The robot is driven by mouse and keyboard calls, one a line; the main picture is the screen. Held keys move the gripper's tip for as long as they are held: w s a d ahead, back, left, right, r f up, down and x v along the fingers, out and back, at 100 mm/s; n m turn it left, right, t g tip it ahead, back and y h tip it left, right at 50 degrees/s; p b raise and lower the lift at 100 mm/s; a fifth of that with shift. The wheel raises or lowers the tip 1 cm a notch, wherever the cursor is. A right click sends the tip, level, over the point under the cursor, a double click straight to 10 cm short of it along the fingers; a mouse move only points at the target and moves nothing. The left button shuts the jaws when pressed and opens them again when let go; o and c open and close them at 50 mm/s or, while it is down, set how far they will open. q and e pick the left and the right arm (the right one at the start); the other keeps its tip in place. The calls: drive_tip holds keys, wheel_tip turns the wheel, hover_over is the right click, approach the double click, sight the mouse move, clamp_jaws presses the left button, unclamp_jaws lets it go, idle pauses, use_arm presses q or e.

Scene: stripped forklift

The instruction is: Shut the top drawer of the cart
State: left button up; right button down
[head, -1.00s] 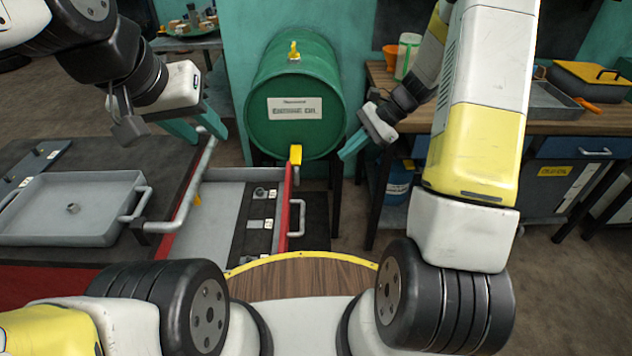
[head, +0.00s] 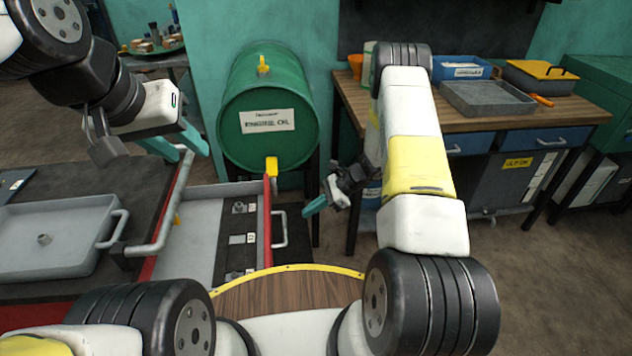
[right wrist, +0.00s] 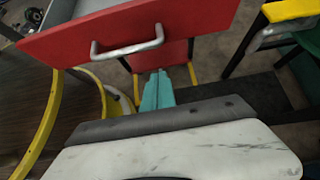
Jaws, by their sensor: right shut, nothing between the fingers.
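The cart (head: 75,170) stands at the left with its top drawer (head: 199,218) pulled out toward the right. The drawer has a grey inside, a red front (head: 267,222) and a metal handle (head: 282,230). In the right wrist view the red front (right wrist: 200,22) and its handle (right wrist: 128,48) fill the upper part. My right gripper (head: 308,211) is shut and empty, just right of the handle in the head view. Its teal fingers (right wrist: 158,76) point toward the front, below the handle in the wrist picture; contact is not visible. My left gripper (head: 193,155) is open and empty above the cart's right edge.
A grey tray (head: 60,212) lies on the cart top, beside a push bar (head: 168,225). Dark pieces lie in the drawer. A green drum (head: 262,150) with a yellow tap stands behind the drawer. A wooden workbench (head: 470,118) is at the right. The floor between is open.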

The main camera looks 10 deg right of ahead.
drive_tip(key=shift+a+r, duration=0.1)
drive_tip(key=shift+a, duration=2.25)
approach(202, 230)
drive_tip(key=a, duration=0.2)
drive_tip(key=a+f, duration=0.1)
drive_tip(key=a, duration=0.4)
drive_tip(key=shift+s+f, duration=0.15)
drive_tip(key=shift+f, duration=0.2)
drive_tip(key=shift+a, duration=0.2)
drive_tip(key=shift+a+r, duration=0.1)
